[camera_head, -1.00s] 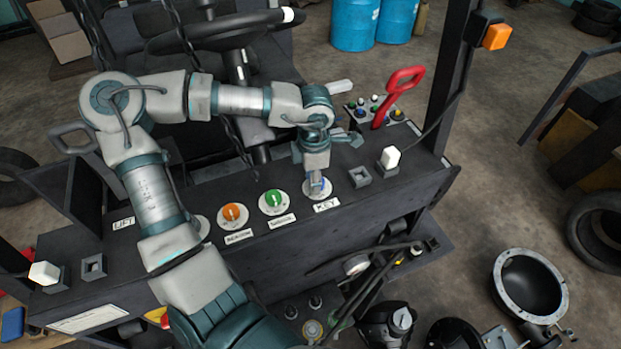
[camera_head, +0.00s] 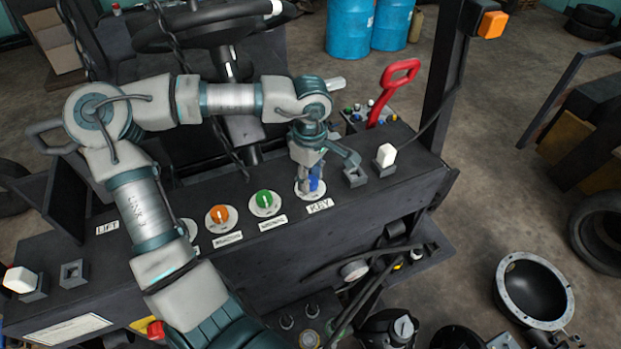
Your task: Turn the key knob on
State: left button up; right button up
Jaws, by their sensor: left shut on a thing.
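The key knob (camera_head: 315,184) is blue on a round pale plate, at the right end of the row on the black dashboard panel, above the label KEY (camera_head: 320,206). My left gripper (camera_head: 311,186) comes down on it from above and is shut on it, hiding much of the knob and plate. The green knob (camera_head: 265,199) and the orange knob (camera_head: 222,215) sit to its left on round white plates. A further plate is mostly hidden behind my left arm. My right gripper is not in view.
A white switch (camera_head: 386,155) and an empty square socket (camera_head: 355,177) stand right of the key knob. A red lever (camera_head: 392,90) rises behind, beside a small button box (camera_head: 356,113). The steering wheel (camera_head: 205,27) is at the back. A dark post (camera_head: 446,80) stands at right.

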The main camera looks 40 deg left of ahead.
pick_arm(q)
jog(key=shift+a+m, duration=0.15)
jog(key=shift+m, duration=0.85)
jog(key=shift+f, duration=0.1)
jog(key=o, duration=1)
jog(key=shift+o, duration=0.7)
jog(key=shift+w+a, duration=0.1)
jog(key=shift+w, duration=0.1)
notch_tip(320, 180, up, 12)
jog(key=shift+a+f, duration=0.1)
jog(key=shift+f, duration=0.05)
